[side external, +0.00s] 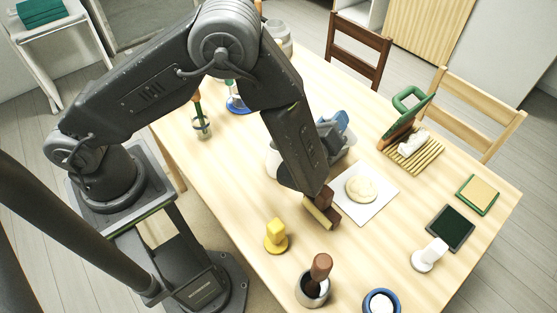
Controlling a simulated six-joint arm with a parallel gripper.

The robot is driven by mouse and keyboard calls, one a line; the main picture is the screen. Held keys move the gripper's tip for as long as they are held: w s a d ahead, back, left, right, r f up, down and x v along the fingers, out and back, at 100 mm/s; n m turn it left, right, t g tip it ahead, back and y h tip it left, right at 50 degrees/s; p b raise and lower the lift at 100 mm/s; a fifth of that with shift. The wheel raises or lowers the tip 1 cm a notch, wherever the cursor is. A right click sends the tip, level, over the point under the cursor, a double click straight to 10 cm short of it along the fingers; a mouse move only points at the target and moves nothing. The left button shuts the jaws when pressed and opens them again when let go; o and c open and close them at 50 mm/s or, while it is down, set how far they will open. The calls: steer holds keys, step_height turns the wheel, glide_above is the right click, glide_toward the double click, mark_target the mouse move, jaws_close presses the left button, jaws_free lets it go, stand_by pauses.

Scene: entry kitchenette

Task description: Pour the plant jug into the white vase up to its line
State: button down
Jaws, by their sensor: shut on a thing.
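My arm's dark forearm comes down over the middle of the table in the side external view and hides my gripper. I cannot see the jaws or what is between them. I cannot pick out the plant jug or the white vase for certain. A grey form (343,147) with a blue piece (340,119) shows partly behind the forearm. I cannot tell what it is. A brown and yellow block (322,212) shows at the forearm's lower end. Whether it touches the arm is unclear.
A round pale piece lies on a white board (378,199). In front stand a yellow stamp-like piece (276,235), a grey cup (312,294) with a brown handle, a blue-rimmed bowl (370,302) and a white piece (430,254). A slatted rack (428,158) stands to the right.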

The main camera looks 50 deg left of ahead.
mark_target(327, 114)
steer(key=shift+s+a+r+n+t, duration=0.15)
steer(key=shift+a+r+n, duration=0.05)
steer(key=shift+r+n, duration=0.2)
steer(key=shift+s+a+r+n+t, duration=0.15)
steer(key=shift+r+n, duration=0.15)
steer(key=shift+r, duration=0.15)
stand_by(0.8)
steer(key=shift+s+a+r+n+y, duration=0.15)
steer(key=shift+a+r+n+y, duration=0.05)
steer(key=shift+n+y, duration=0.1)
steer(key=shift+s+a+r, duration=0.15)
stand_by(1.0)
steer(key=w+d+f+m+g, duration=0.1)
steer(key=f+m, duration=0.1)
steer(key=f, duration=0.1)
steer(key=d+f+m+g, duration=0.1)
steer(key=f+m, duration=0.1)
steer(key=f, duration=0.1)
steer(key=w+d+f+m+h, duration=0.1)
steer(key=f+m, duration=0.1)
steer(key=shift+w+d+f+m+g, duration=0.15)
steer(key=shift+w+f+m+g, duration=0.15)
steer(key=shift+f+m+g, duration=0.1)
steer(key=w+d, duration=0.4)
steer(key=d, duration=0.1)
steer(key=shift+r+m, duration=0.25)
steer(key=shift+m, duration=0.15)
